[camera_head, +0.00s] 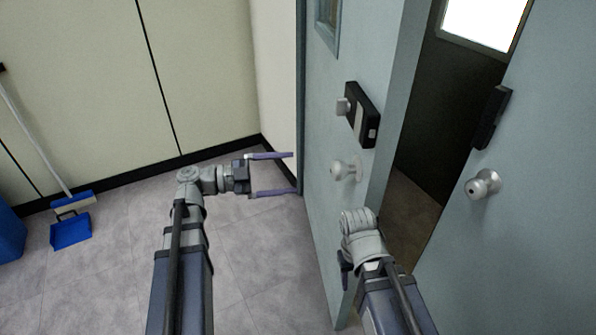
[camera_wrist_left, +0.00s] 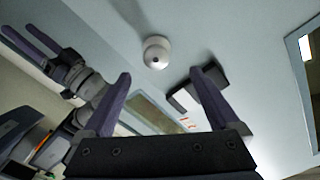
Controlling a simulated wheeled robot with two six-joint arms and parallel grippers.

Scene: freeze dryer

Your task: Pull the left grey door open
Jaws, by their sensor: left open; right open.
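The left grey door (camera_head: 325,120) stands ajar, with a dark gap between it and the right door. It has a round silver knob (camera_head: 345,170) below a black lock box (camera_head: 362,115). My left gripper (camera_head: 292,173) is open and empty, left of the knob and apart from it, fingers pointing right. In the left wrist view the knob (camera_wrist_left: 157,52) shows beyond and between the open fingertips (camera_wrist_left: 158,76). My right gripper (camera_wrist_left: 18,33) shows there with its fingers apart and empty; in the head view it is mostly hidden behind its wrist, low in front of the left door's edge.
The right grey door (camera_head: 540,190) has its own knob (camera_head: 482,184) and black box (camera_head: 490,117). A pale wall (camera_head: 200,70) stands behind my left arm. A blue dustpan (camera_head: 70,231) and a blue bin (camera_head: 10,235) are at far left. The floor between is clear.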

